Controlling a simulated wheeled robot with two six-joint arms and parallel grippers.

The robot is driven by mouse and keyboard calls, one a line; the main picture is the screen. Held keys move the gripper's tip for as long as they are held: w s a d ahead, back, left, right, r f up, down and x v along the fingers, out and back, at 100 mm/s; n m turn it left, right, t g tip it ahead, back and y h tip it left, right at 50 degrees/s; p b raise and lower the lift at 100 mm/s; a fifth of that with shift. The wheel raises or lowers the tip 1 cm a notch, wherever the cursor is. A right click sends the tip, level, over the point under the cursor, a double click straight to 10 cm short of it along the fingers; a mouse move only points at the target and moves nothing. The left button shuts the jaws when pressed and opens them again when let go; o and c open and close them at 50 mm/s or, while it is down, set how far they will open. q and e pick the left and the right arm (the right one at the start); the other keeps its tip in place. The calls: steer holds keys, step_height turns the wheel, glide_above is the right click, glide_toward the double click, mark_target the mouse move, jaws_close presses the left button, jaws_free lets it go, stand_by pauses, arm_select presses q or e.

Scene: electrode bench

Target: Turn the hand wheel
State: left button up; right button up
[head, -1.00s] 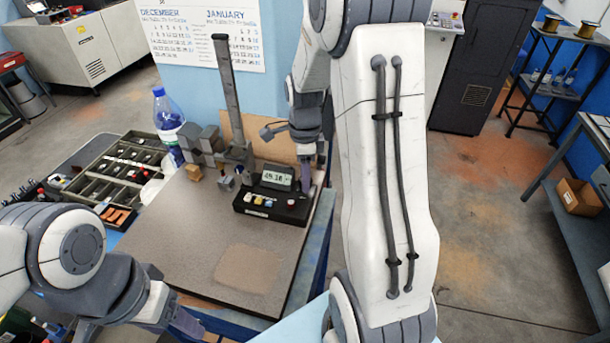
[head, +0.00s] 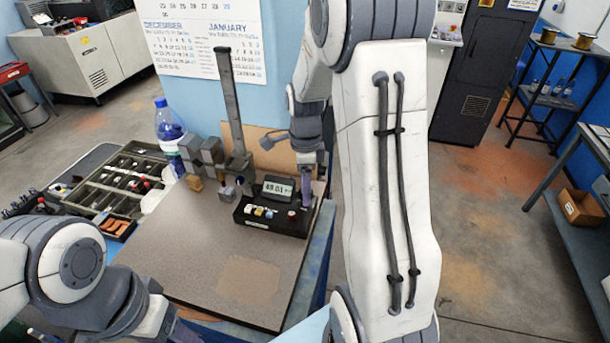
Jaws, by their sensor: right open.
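I cannot make out the hand wheel for sure. A grey column stand (head: 231,105) with grey blocks (head: 201,153) at its foot stands at the back of the bench plate. In front of it sits a black box (head: 264,224) with coloured buttons and a lit display (head: 278,187). My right gripper (head: 307,190) points down at the right end of this box, open. Contact there is too small to tell. My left gripper (head: 182,333) is low at the left, partly cut off by the bottom edge, and its jaw opening does not show.
The speckled plate (head: 195,245) is bare at the front. A parts tray (head: 119,180) and a bottle (head: 169,130) stand left of it. A brown board (head: 258,145) stands behind.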

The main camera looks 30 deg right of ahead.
arm_select(q)
step_height(320, 180, down, 2)
steer(key=shift+f+b, duration=0.1)
steer(key=shift+b, duration=0.9)
arm_select(e)
step_height(320, 180, up, 10)
steer(key=shift+w, duration=0.1)
